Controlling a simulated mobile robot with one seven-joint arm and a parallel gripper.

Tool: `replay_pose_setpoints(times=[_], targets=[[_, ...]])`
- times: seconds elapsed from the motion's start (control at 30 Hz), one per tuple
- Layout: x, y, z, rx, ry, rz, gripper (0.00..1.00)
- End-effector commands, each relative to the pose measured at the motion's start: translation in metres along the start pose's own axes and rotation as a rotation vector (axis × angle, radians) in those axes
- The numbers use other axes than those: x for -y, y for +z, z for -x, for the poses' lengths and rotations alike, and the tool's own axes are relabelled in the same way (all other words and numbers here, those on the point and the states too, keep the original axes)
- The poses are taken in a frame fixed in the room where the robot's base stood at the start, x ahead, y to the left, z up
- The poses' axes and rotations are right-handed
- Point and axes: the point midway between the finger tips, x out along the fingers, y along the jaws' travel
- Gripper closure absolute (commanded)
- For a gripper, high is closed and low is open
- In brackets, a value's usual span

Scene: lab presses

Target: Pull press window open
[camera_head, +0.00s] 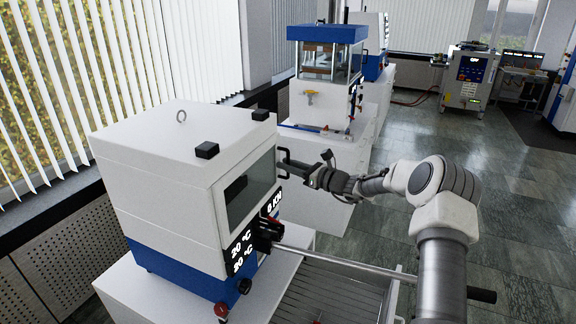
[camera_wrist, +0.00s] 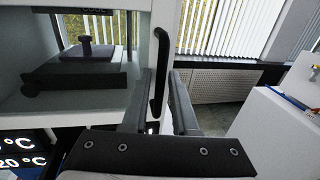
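The near press (camera_head: 165,150) is a white box with a blue base, and its dark glass window (camera_head: 250,190) looks closed in the front face. In the wrist view the window (camera_wrist: 85,105) is on the left, with the dark press plates visible behind it. A black vertical handle (camera_head: 287,156) stands at the window's far edge; it also shows in the wrist view (camera_wrist: 161,45). My gripper (camera_head: 322,166) is open in front of the handle. In the wrist view the handle lies between its two fingers (camera_wrist: 162,78), with no clear contact; its depth is hard to tell.
A lever bar (camera_head: 385,267) sticks out from the press front, below my arm, above a ribbed metal surface (camera_head: 330,292). A second press (camera_head: 327,70) stands on a white cabinet behind. Window blinds (camera_head: 120,60) line the left. Open floor (camera_head: 520,225) lies to the right.

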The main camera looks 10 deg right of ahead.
Motion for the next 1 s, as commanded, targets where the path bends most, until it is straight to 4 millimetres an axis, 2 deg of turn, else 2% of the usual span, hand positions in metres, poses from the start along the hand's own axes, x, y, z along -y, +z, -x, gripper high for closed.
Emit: replay_pose_setpoints(times=[0.03,0.13,1.0], targets=[[0.0,0.0001,0.0001,0.0,0.0,0.0,0.84],[-0.0001,0.0001,0.0001,0.0,0.0,0.0,1.0],[-0.0002,0.0002,0.0002,0.0,0.001,0.0,1.0]])
